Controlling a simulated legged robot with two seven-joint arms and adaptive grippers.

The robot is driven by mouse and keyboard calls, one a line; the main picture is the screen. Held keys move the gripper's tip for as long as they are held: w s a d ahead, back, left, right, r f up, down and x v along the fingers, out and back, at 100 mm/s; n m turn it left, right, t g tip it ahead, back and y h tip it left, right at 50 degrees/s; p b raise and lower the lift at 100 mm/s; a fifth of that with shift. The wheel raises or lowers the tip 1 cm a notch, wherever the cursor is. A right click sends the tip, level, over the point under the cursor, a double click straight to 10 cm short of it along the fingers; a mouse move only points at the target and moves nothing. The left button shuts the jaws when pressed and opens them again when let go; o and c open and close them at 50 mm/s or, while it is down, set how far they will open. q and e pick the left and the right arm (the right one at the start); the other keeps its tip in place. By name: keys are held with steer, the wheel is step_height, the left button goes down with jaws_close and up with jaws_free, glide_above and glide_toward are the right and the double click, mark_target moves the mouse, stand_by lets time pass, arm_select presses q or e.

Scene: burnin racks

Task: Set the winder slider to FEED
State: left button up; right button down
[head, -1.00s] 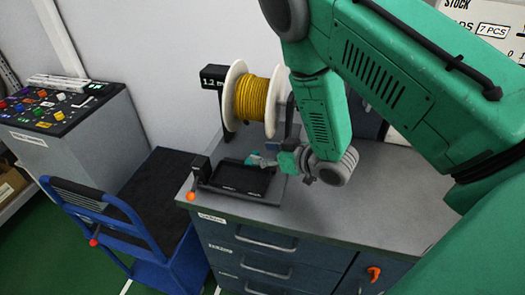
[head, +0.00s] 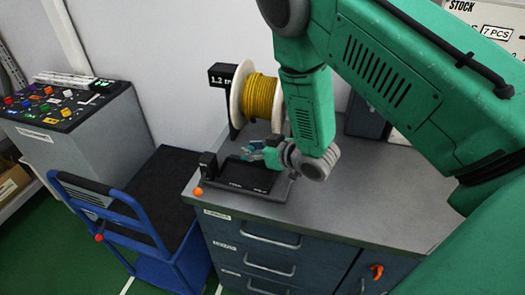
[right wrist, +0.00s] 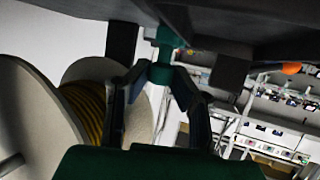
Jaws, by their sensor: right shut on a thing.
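The winder stands on the grey bench top, with a white-flanged spool of yellow cable (head: 262,97) behind a low black base (head: 238,180). Small white labels on the base's front edge are too small to read. My right gripper (head: 256,153) is over the back right part of the base, in front of the spool. In the right wrist view its two fingers (right wrist: 161,74) close on a small teal knob (right wrist: 165,45), which I take as the slider knob. The slider's setting cannot be read. My left gripper is not in view.
A crank with an orange ball (head: 198,191) is at the base's left end. A black "1.2 m" sign (head: 221,76) stands beside the spool. A blue trolley (head: 150,222) and a button console (head: 85,125) are at left. The bench top (head: 365,200) is clear at right.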

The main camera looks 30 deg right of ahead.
steer(key=shift+w+a, duration=0.15)
steer(key=shift+a, duration=0.1)
steer(key=c, duration=1.5)
jaws_free()
steer(key=shift+d, duration=0.2)
steer(key=shift+o, duration=0.5)
steer(key=shift+w+d, duration=0.1)
steer(key=shift+s+r, duration=0.15)
steer(key=shift+s, duration=0.15)
steer(key=v, duration=1.1)
steer(key=shift+s, duration=0.15)
